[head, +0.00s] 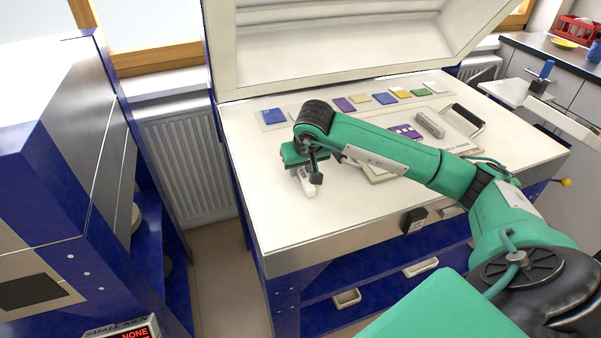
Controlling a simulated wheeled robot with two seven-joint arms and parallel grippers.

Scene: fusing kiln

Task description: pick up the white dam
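A white dam (307,186) is a small pale block at the left front part of the white kiln bed (300,225). My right gripper (307,177) is right over it, pointing down, with a dark finger beside it on the right. The gripper and wrist cover the dam's far end. I cannot tell whether the fingers touch the dam or are closed on it. My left gripper is not in view.
A row of coloured glass pieces (345,104) lies along the back of the bed, under the raised lid (340,45). A grey bar (430,124) and a board with purple pieces (405,131) lie to the right, partly behind my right arm. The bed's front left is clear.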

